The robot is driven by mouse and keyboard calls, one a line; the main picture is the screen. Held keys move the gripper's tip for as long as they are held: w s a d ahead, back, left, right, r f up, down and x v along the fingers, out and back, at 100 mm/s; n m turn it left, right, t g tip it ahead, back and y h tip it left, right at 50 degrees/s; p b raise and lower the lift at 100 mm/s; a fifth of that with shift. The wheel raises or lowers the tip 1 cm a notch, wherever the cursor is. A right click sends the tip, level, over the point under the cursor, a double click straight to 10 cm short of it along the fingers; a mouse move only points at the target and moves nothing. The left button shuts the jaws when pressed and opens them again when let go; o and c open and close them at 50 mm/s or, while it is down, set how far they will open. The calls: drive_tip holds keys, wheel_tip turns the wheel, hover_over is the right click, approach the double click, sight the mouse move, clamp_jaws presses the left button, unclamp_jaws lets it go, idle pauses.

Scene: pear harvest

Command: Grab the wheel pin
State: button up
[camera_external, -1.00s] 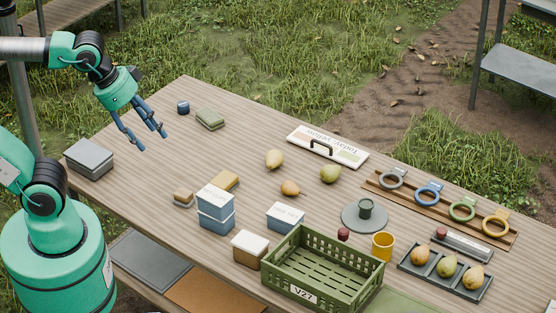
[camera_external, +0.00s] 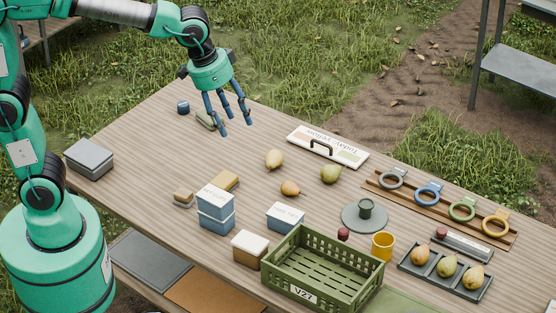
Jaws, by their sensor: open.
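No piece is clearly marked as the wheel pin, and I cannot tell which one it is. A small dark red piece (camera_external: 343,234) stands left of the yellow cup (camera_external: 383,246). A red-topped knob (camera_external: 441,232) sits at the left end of a long grey holder (camera_external: 466,247) on the right. A dark green cup-like piece (camera_external: 366,207) stands on a grey round disc (camera_external: 352,222). My gripper (camera_external: 236,127) is open and empty, its blue fingers pointing down above the far left part of the table, well away from these pieces.
A green crate (camera_external: 337,289) stands at the front. Pears (camera_external: 274,159) and a handled sign board (camera_external: 328,147) lie mid-table. A rack of coloured rings (camera_external: 461,210) and a pear tray (camera_external: 484,293) are at right. Lidded boxes (camera_external: 216,216) stand left of the crate.

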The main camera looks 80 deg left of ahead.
drive_tip(key=w+f+g+p, duration=0.1)
drive_tip(key=w+f, duration=0.4)
drive_tip(key=w, duration=0.7)
drive_tip(key=n+g+p, duration=0.3)
hover_over(344, 230)
wheel_tip(344, 230, down, 30)
drive_tip(key=f, duration=0.1)
drive_tip(key=shift+w+r, duration=0.1)
drive_tip(key=shift+r, duration=0.1)
drive_tip(key=shift+f, duration=0.1)
drive_tip(key=shift+f, duration=4.2)
drive_tip(key=shift+f, duration=2.6)
